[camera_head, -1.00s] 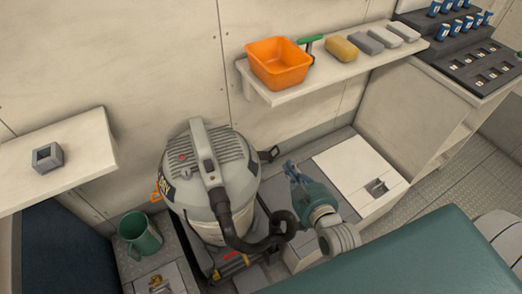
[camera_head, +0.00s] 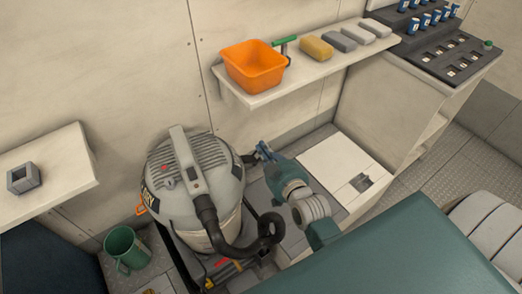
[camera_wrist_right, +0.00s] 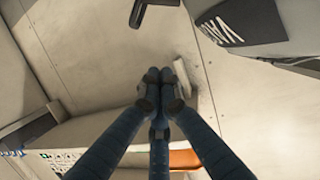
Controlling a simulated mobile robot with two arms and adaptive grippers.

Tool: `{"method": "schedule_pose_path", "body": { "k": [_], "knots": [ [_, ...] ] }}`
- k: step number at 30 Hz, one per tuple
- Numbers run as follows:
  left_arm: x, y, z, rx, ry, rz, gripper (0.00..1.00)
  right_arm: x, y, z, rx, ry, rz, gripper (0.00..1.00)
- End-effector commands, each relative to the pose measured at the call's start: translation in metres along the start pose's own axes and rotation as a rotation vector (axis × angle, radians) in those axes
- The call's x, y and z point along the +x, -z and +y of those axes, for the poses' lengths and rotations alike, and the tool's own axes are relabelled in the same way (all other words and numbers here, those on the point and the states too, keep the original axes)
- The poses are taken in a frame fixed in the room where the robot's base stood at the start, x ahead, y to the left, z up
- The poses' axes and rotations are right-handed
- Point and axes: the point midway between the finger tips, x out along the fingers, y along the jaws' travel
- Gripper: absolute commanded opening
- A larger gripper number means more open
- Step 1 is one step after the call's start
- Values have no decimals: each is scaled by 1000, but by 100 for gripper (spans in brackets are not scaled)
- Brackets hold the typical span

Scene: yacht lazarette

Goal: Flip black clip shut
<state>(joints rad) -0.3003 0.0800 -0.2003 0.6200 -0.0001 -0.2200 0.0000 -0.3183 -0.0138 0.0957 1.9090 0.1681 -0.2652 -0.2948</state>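The black clip (camera_head: 250,159) sticks out from the right side of the grey shop vacuum (camera_head: 188,178), swung outward from the body. In the right wrist view the black clip (camera_wrist_right: 140,12) shows at the top edge, left of the vacuum body (camera_wrist_right: 250,25). My right gripper (camera_head: 264,151) is just right of the clip in the head view and partly overlaps it, so contact is hard to tell. In the right wrist view its blue fingers (camera_wrist_right: 159,76) are drawn together with nothing between them, and the clip is apart from the tips. My left gripper is out of view.
A black hose (camera_head: 225,235) curls at the vacuum's front. A wall shelf (camera_head: 300,70) above holds an orange basin (camera_head: 254,67) and several blocks. A green mug (camera_head: 123,247) stands at lower left. A teal surface (camera_head: 400,255) fills the lower right.

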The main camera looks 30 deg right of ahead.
Motion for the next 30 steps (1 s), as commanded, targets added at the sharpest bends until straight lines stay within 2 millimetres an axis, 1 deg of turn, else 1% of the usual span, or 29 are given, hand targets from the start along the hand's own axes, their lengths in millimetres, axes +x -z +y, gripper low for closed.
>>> {"method": "schedule_pose_path", "body": {
  "k": [1,3,5,6,7,12,17,30],
  "knots": [
    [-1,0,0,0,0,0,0,13,2,0,1,0,2,0],
    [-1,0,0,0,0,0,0,27,2,0,1,0,2,0],
    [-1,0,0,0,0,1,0,36,-2,0,0,0,-2,0],
    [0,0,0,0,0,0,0,36,-13,0,-2,1,-5,0],
    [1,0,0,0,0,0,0,36,-18,0,-3,1,-6,0],
    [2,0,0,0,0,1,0,40,-34,0,-2,0,-2,0],
    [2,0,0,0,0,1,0,42,-39,0,-1,0,0,0],
    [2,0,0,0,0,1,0,42,-40,1,11,3,-1,0]
  ]
}}
